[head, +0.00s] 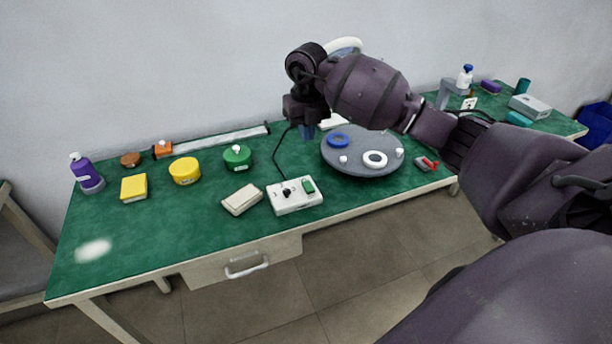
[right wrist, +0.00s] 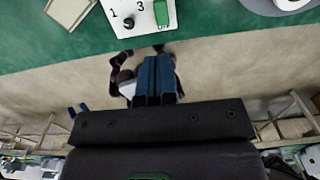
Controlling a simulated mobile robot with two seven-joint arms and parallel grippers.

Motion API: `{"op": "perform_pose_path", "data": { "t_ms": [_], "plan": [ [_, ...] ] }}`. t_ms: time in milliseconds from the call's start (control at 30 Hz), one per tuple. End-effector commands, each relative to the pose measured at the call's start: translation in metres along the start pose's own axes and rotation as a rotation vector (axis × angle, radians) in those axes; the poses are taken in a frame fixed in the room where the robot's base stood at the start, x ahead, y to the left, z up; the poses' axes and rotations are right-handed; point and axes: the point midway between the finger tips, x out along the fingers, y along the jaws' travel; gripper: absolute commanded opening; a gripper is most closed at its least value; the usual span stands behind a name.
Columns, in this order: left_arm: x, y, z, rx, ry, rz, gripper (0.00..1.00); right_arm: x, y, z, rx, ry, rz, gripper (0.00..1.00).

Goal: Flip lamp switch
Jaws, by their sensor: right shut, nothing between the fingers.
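A white control box (head: 296,205) with a black knob (head: 287,193) and a green rocker switch (head: 308,186) lies near the table's front edge. A dark cable runs back from it. In the right wrist view, the box (right wrist: 143,30) is at the top edge, with the numerals 1 and 3 and the green switch (right wrist: 165,12) showing. My right gripper (head: 308,132) is shut and empty, held above the table behind the box, apart from it. Its blue fingers (right wrist: 157,80) show together in the right wrist view. Which part is the lamp is unclear; a white ring (head: 344,45) is partly hidden behind my right arm.
A beige block (head: 242,200) lies just left of the box. A grey round turntable (head: 365,165) with blue and white rings stands to the right. Green and yellow canisters and a purple bottle (head: 85,172) stand left. The table's front left is mostly clear.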

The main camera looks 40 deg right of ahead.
Motion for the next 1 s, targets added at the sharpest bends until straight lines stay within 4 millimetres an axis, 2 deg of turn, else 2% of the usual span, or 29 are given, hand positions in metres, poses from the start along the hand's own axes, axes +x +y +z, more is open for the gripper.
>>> {"op": "perform_pose_path", "data": {
  "t_ms": [267, 800, 1000],
  "plan": [
    [0.0, 0.0, 0.001, 0.0, -0.002, 0.0, 0.91, 0.009, 0.001, 0.0, -0.001, 0.002, 0.003, 0.0],
    [0.005, 0.002, 0.004, 0.001, -0.001, 0.003, 0.91, 0.1, 0.001, -0.001, 0.0, 0.004, 0.004, 0.0],
    [0.007, 0.003, 0.008, 0.002, -0.006, 0.004, 0.91, 0.127, 0.001, -0.001, -0.001, 0.005, 0.003, 0.0]
  ]
}}
